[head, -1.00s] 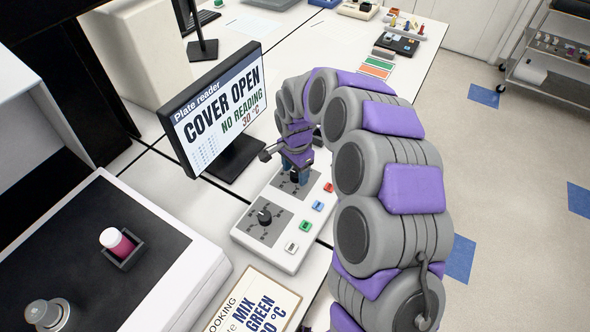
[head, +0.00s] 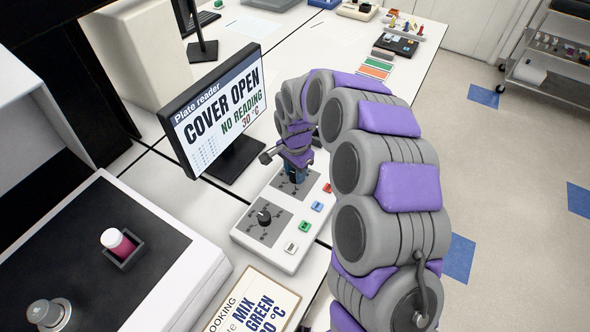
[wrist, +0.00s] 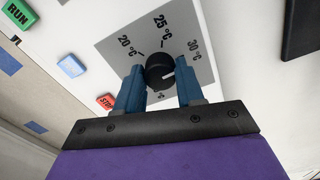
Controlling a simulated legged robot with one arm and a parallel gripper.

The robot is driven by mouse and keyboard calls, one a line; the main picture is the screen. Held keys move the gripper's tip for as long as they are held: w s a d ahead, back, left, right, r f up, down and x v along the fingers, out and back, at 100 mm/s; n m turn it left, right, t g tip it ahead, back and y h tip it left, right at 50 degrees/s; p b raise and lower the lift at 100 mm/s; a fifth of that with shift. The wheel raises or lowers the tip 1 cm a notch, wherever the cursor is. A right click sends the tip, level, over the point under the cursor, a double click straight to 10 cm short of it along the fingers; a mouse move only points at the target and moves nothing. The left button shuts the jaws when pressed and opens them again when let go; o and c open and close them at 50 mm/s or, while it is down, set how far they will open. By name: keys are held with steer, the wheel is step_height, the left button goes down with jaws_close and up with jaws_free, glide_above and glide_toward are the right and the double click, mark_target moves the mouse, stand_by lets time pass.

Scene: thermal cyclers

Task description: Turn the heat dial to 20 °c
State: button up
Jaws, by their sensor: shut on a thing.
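The heat dial is a black round knob (wrist: 159,70) on a grey plate (wrist: 115,45) marked 20 °C, 25 °C and 30 °C. Its white pointer mark lies on the right side, toward the 30 °C side. My gripper (wrist: 161,85) has its two blue fingers on either side of the knob, shut on it. In the head view my gripper (head: 294,174) is at the rear dial of the white control box (head: 291,258). The monitor (head: 213,105) reads "COVER OPEN", "NO READING" and "30 °C".
A second black dial (head: 264,217) sits at the front of the box. Several coloured buttons line its right side, including a red STOP button (wrist: 106,102). A sign card (head: 255,302) lies in front. The monitor stands close on the left of my gripper.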

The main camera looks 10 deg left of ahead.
steer(key=n+p, duration=0.3)
steer(key=n, duration=0.2)
steer(key=shift+r+n+p, duration=0.15)
steer(key=shift+n+p, duration=0.15)
steer(key=n+p, duration=0.2)
steer(key=n, duration=0.4)
steer(key=n+p, duration=0.1)
steer(key=n, duration=0.4)
steer(key=shift+n+p, duration=0.4)
steer(key=n, duration=0.5)
steer(key=shift+w+n+p, duration=0.15)
steer(key=shift+n+p, duration=0.25)
steer(key=o, duration=1)
steer(key=shift+o, duration=0.2)
step_height(320, 180, up, 17)
steer(key=shift+p, duration=0.35)
